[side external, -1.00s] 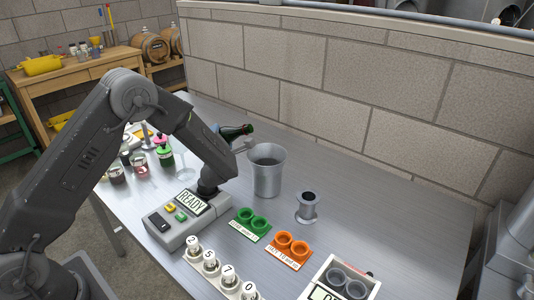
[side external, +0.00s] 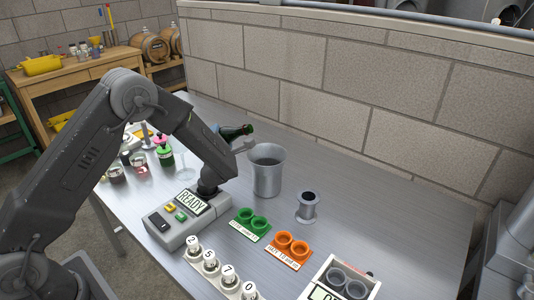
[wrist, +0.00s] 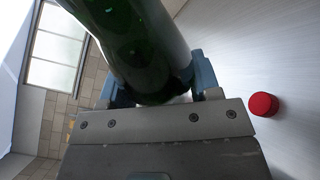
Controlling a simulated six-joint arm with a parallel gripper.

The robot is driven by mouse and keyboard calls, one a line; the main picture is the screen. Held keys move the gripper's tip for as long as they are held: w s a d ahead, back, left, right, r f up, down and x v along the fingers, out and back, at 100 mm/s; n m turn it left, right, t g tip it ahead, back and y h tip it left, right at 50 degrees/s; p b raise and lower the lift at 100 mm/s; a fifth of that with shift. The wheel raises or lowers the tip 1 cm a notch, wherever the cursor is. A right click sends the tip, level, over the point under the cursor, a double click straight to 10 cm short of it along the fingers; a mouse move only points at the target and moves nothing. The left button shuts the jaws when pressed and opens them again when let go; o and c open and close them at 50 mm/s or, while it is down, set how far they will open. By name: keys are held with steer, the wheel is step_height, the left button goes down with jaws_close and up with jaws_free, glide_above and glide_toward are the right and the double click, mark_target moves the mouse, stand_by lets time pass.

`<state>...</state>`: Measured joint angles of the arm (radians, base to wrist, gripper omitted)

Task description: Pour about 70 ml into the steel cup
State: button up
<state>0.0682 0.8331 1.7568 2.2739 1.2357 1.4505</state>
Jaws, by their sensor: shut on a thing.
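No liquid stream shows. The inside of the cup is too dark to tell its level.
A small steel spool-shaped vessel (side external: 307,208) stands right of the cup. In front are a grey device reading READY (side external: 190,203), green holders (side external: 250,228), orange holders (side external: 290,250) and numbered pieces. A red cap (wrist: 263,104) shows in the wrist view. The back right bench is clear.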

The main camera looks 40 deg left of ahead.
mark_target(229, 137)
stand_by(0.8)
